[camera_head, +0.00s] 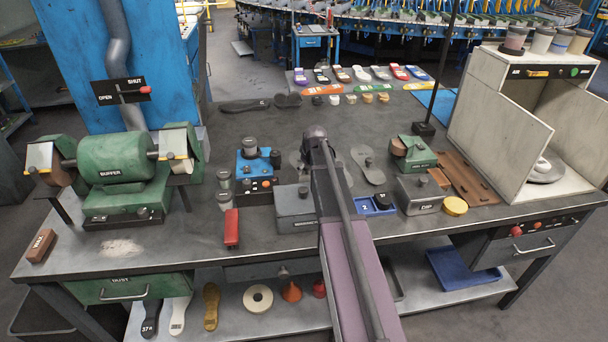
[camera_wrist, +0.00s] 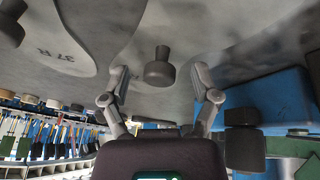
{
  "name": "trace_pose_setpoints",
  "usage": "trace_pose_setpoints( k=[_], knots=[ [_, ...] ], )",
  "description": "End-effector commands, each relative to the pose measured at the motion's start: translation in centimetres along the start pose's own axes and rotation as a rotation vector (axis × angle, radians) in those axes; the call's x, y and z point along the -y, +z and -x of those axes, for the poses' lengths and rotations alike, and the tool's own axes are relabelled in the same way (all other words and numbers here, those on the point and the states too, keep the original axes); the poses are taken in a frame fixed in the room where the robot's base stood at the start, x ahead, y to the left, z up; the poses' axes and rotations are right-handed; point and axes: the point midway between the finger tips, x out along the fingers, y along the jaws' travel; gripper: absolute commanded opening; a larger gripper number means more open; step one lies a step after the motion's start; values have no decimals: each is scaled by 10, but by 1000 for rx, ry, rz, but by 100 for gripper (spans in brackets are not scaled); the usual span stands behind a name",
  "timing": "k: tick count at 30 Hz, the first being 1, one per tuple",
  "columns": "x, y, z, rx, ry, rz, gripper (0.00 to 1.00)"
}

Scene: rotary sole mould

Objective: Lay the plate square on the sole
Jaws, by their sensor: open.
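In the wrist view my gripper (camera_wrist: 160,77) is open, with one finger on each side of a dark round knob (camera_wrist: 158,70). The fingers appear apart from the knob. The knob stands on a grey surface that looks like a sole-shaped plate (camera_wrist: 182,28); its outline is unclear. A lighter grey sole shape (camera_wrist: 50,55) marked 37 R lies beside it at the left.
Left of my arm stand a blue device (camera_head: 256,170) and a grey box (camera_head: 296,208). To the right are a blue tray (camera_head: 372,206), a grey DIP box (camera_head: 420,194) and a green device (camera_head: 412,153). A thin dark post (camera_head: 436,85) rises behind them. Coloured shoes line the back.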

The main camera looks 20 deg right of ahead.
Motion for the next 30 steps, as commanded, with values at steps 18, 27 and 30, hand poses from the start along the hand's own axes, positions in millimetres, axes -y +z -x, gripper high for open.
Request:
trace_pose_setpoints(
  k=[18,27,30],
  knots=[
    [0,0,-1,0,0,0,79],
    [0,0,-1,0,0,0,0],
    [0,0,-1,0,0,0,0]
  ],
)
